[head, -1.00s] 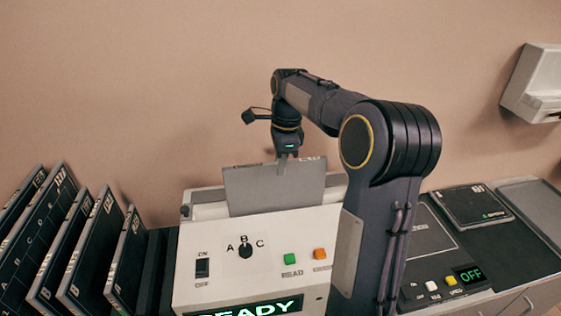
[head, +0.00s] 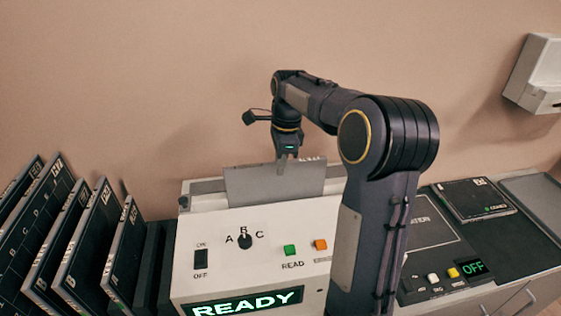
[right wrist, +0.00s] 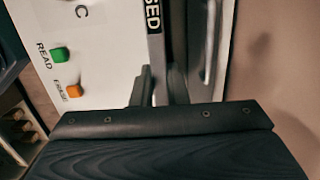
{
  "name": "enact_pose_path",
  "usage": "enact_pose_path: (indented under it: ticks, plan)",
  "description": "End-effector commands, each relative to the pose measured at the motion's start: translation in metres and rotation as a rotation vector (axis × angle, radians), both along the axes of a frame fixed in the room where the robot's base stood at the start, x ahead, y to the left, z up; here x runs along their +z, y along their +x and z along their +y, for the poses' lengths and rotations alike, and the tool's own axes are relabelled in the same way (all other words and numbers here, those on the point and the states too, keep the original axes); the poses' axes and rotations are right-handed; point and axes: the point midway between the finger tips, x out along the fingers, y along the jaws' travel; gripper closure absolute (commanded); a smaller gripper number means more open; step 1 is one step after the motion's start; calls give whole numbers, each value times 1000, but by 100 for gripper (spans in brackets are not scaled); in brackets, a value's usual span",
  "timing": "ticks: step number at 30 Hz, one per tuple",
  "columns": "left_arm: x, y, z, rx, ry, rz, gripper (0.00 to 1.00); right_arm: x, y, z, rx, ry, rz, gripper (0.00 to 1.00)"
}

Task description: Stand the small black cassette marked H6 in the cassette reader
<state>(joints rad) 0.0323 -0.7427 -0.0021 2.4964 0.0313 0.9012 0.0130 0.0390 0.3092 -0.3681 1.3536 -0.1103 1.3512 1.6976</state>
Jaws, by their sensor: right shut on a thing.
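The cassette (head: 250,187) is a thin panel with its grey face towards me, standing upright in the top of the white cassette reader (head: 215,235). Its lower edge is hidden behind the reader's front top edge. My right gripper (head: 282,166) is shut on the cassette's top edge from above. In the right wrist view, the gripper fingers (right wrist: 161,88) are on either side of the cassette edge (right wrist: 154,50), where a label ending in "SED" shows. I cannot read an H6 mark. The reader's display reads READY. My left gripper is not in view.
Several black cassettes (head: 85,240) lean in a rack left of the reader. On the right are a black panel with an OFF display (head: 472,267), a flat black cassette (head: 474,200) and a grey tray (head: 535,195). A white box (head: 540,75) hangs on the wall.

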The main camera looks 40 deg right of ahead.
Motion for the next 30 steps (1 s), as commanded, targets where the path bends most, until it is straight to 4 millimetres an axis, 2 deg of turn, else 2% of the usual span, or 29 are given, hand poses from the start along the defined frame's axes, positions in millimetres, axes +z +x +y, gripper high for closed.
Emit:
enact_pose_path:
  ticks: [22, 23, 24, 28, 30]
  plan:
    - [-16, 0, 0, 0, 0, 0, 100, -25, 0, 0, 0, 0, -1, 100]
    - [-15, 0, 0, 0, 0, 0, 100, -24, 0, 0, 0, 0, -2, 84]
    - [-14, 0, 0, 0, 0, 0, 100, -24, 0, 0, 0, 0, -2, 79]
    - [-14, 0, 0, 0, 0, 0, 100, -24, 0, 0, 0, 0, -1, 62]
    - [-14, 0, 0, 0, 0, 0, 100, -24, 0, 0, 0, 0, -1, 61]
